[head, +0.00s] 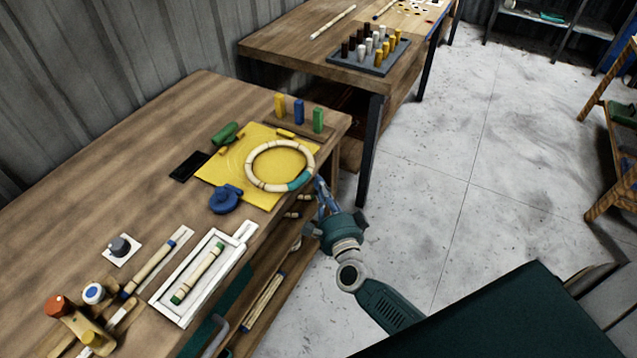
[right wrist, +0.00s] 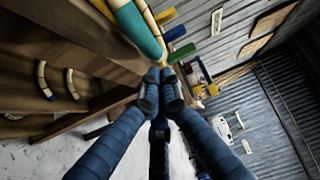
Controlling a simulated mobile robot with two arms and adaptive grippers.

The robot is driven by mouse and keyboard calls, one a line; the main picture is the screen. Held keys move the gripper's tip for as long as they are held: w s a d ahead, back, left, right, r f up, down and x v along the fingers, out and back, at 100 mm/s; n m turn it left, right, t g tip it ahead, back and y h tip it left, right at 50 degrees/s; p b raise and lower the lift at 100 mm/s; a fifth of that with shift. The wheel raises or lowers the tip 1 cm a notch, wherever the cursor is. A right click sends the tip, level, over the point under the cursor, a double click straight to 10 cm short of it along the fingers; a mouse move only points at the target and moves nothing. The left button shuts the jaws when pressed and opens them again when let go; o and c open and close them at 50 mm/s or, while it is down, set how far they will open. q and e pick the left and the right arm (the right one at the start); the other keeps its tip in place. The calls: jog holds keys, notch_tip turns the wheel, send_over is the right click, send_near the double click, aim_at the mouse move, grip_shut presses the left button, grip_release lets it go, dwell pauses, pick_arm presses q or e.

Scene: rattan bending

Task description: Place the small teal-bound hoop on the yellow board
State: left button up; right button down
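The small teal-bound hoop (head: 249,168) is a pale rattan ring with a teal binding on its near right side. In the head view it overlaps the right part of the yellow board (head: 218,172), and I cannot tell how far above the board it is. My right gripper (head: 319,183) reaches the hoop's teal-bound side from the table's edge. In the right wrist view the fingertips (right wrist: 160,78) are close together at the teal binding (right wrist: 138,27) and look shut on it. My left gripper is not in view.
Yellow, blue and green blocks (head: 299,112) stand behind the board. A white tray (head: 158,298) with a rattan piece lies nearer.

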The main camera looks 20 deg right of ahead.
aim_at(307, 181)
jog(key=shift+w+a+b, duration=0.15)
jog(key=shift+w+a, duration=0.55)
jog(key=shift+w, duration=0.15)
jog(key=shift+w+a+b, duration=0.15)
jog(key=shift+w+a, duration=0.5)
jog(key=shift+w, duration=0.2)
jog(key=shift+s+d, duration=0.1)
jog(key=shift+s, duration=0.05)
